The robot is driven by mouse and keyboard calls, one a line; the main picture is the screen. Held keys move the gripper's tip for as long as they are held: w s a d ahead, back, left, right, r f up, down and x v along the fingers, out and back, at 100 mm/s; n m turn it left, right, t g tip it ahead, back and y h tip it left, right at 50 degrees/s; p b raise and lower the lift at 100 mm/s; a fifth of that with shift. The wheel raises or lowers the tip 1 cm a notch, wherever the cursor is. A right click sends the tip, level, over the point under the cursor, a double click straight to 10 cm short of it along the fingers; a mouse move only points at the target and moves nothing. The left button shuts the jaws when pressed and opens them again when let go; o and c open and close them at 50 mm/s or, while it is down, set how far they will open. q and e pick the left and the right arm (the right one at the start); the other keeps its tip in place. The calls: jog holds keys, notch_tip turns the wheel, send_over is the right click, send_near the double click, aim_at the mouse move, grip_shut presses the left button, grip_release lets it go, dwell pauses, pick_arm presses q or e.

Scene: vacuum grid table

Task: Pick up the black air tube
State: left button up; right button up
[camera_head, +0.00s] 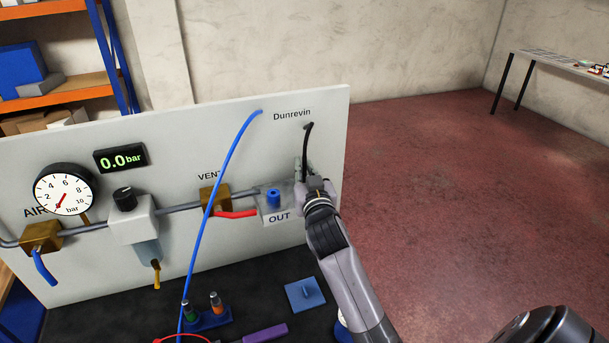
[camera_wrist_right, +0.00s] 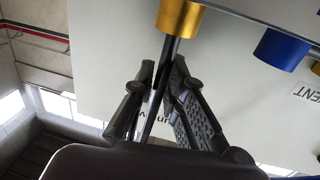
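The black air tube (camera_head: 307,142) hangs from the upper right of the white panel, under the label "Dunrevin". Its lower part is hidden by my right gripper (camera_head: 303,178) in the head view. My left gripper is not in view.
The panel (camera_head: 285,100) carries a gauge (camera_head: 65,192), valves, a pipe and an OUT block (camera_head: 277,217) with a blue port (camera_head: 273,198), close left of my gripper. A blue tube (camera_head: 222,165) hangs in front. A blue plate (camera_head: 305,294) lies on the dark tabletop.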

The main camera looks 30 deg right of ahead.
grip_shut()
jog(key=shift+r, duration=0.1)
